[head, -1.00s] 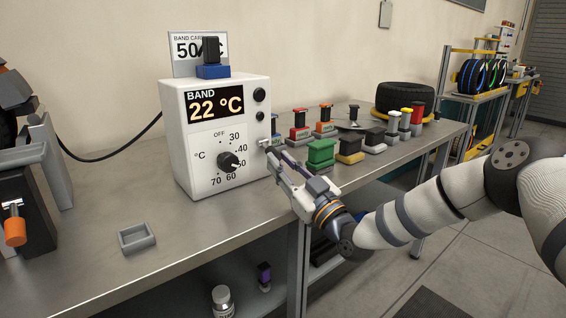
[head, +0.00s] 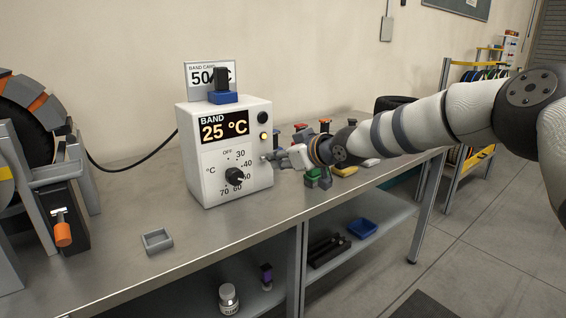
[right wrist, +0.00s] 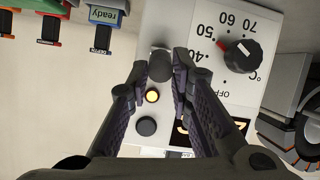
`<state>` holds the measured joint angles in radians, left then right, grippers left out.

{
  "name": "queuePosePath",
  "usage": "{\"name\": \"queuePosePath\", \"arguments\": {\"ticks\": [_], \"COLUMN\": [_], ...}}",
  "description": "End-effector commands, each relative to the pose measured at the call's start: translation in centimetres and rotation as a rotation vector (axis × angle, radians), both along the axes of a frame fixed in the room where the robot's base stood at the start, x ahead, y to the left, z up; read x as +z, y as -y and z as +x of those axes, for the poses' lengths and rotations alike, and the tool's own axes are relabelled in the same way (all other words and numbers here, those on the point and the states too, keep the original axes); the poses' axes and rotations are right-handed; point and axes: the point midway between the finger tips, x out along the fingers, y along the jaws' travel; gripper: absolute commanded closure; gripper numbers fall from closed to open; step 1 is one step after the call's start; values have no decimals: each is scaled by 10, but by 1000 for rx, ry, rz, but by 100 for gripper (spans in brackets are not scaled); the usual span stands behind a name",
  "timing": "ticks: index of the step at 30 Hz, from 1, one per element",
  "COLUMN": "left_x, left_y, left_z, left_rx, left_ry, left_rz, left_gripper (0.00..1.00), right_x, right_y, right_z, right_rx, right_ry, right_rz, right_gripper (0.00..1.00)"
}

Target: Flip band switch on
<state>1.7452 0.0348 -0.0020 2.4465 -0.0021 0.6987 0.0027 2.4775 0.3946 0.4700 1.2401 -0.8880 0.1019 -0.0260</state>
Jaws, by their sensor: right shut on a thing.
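The white band box (head: 226,150) stands on the bench, its display (head: 223,128) reading "BAND 25 °C". A small lamp (head: 263,136) on its front glows yellow and also shows lit in the right wrist view (right wrist: 152,96). The black dial (head: 235,176) points near 50. The band switch (right wrist: 160,66), a short grey lever, sits at the box's right side. My right gripper (head: 274,158) is at that side, its fingers closed on the switch lever; the fingers partly hide it. In the right wrist view the fingertips (right wrist: 161,74) flank the lever. My left gripper is out of view.
Several coloured stamp-like blocks (head: 313,177) stand right of the box, partly behind my right arm. A machine with an orange handle (head: 63,234) stands at the left. The front middle of the bench is clear.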

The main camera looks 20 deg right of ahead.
Motion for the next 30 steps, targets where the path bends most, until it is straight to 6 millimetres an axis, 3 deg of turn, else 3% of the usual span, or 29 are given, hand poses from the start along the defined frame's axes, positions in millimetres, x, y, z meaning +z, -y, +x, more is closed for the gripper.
{"name": "queuePosePath", "arguments": {"ticks": [23, 24, 26, 30], "left_x": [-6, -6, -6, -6], "left_y": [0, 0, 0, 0], "left_z": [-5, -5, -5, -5], "left_rx": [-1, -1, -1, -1], "left_ry": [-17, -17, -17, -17], "left_rz": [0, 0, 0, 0], "left_gripper": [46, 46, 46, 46], "right_x": [9, 9, 9, 8], "right_y": [-1, -1, -1, -1], "right_z": [3, 3, 3, 3], "right_rx": [0, 0, 0, 1], "right_ry": [-83, -82, -82, -84], "right_rz": [-30, -30, -30, -30], "right_gripper": [100, 74, 60, 60]}}
